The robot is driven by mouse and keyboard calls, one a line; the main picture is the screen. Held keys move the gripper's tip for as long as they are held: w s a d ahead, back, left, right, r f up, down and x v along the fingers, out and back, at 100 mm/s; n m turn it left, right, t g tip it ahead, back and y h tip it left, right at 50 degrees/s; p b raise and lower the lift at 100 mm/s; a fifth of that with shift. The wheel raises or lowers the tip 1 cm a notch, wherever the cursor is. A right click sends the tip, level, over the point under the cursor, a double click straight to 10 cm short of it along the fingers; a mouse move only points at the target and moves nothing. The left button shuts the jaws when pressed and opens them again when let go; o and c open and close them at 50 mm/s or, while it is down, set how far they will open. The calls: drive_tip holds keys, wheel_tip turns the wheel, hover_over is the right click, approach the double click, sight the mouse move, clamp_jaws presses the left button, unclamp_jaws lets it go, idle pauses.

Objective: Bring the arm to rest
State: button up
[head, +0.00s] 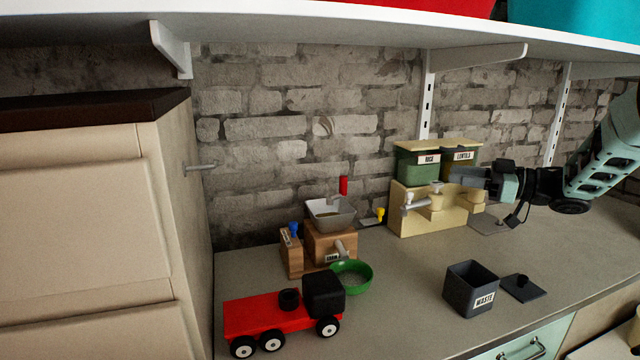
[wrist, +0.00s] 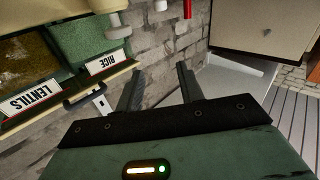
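My arm (head: 603,150) reaches in from the right edge of the head view, above the counter. My gripper (head: 464,177) points left, near the front of the lentils bin (head: 463,156); I cannot tell whether it touches it. In the wrist view the two fingers of my gripper (wrist: 158,72) stand apart, with only wall visible between them. The gripper is open and empty. The lentils bin also shows at the left of the wrist view (wrist: 35,68), beside the rice bin (wrist: 92,45).
A wooden dispenser (head: 410,222) carries the bins. A grinder (head: 335,243), green bowl (head: 366,287), red truck (head: 265,318), waste bin (head: 462,291) and dark lid (head: 523,289) stand on the counter (head: 408,310). A white shelf (head: 350,25) hangs above. The counter's middle is clear.

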drive_tip(key=a+r+m+t+h, duration=0.1)
drive_tip(key=a+m+t+h, duration=0.45)
drive_tip(key=a, duration=0.75)
drive_tip(key=s+a+f+m+g+h, duration=0.25)
drive_tip(key=s+a+h, duration=0.2)
drive_tip(key=s, duration=0.35)
drive_tip(key=s+f+n+g+h, duration=0.1)
drive_tip(key=s+f+g, duration=0.4)
drive_tip(key=s, duration=1.3)
drive_tip(key=s+f+n+g+h, duration=0.1)
drive_tip(key=s+f+g+h, duration=0.3)
drive_tip(key=s, duration=1.4)
drive_tip(key=shift+d+f+g, duration=0.15)
drive_tip(key=shift+f+g, duration=0.45)
drive_tip(key=shift+g, duration=0.6)
drive_tip(key=shift+o, duration=0.3)
